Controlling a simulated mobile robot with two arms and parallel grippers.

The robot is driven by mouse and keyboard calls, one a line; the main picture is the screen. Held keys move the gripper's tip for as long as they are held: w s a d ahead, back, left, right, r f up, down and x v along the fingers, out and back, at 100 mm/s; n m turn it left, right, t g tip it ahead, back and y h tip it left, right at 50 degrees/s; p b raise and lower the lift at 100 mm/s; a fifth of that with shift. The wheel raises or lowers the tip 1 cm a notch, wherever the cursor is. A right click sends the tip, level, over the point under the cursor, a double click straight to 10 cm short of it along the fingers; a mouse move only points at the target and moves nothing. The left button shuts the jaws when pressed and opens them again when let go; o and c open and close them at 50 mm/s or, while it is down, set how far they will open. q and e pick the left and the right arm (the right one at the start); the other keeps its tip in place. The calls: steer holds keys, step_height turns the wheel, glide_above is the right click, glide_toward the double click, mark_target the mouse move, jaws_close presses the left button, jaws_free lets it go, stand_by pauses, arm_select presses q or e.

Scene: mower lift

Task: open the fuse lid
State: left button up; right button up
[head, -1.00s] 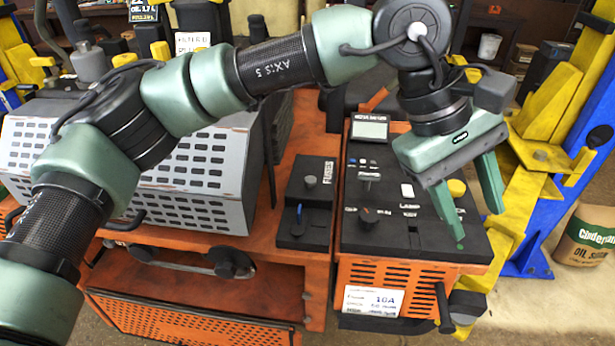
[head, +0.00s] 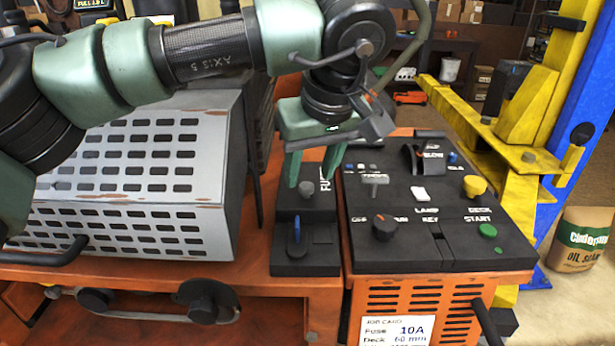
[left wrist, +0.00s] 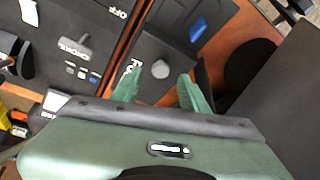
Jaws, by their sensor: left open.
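The fuse lid (head: 313,205) is a dark panel with a small round grey knob (head: 306,188), left of the control panel in the head view. The lid lies flat and closed. My left gripper (head: 309,182) is open, with its green fingers pointing down on either side of the knob. In the left wrist view the knob (left wrist: 160,69) shows between and just beyond the fingertips (left wrist: 160,82), apparently not gripped. Part of the FUSES lettering is hidden by a finger. My right gripper is not in view.
A blue-handled switch (head: 297,230) stands just in front of the lid. The control panel (head: 455,250) with knobs, a key slot and buttons is to the right. A grey perforated cover (head: 140,215) rises to the left. A yellow lift post (head: 535,105) stands farther right.

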mark_target(306, 192)
arm_select(q)
steer(key=shift+w+a+f, duration=0.15)
steer(key=shift+w+f, duration=0.1)
steer(key=shift+f, duration=0.35)
steer(key=shift+w+a+f, duration=0.1)
steer(key=shift+w+f, duration=0.1)
steer(key=shift+f, duration=0.35)
jaws_close()
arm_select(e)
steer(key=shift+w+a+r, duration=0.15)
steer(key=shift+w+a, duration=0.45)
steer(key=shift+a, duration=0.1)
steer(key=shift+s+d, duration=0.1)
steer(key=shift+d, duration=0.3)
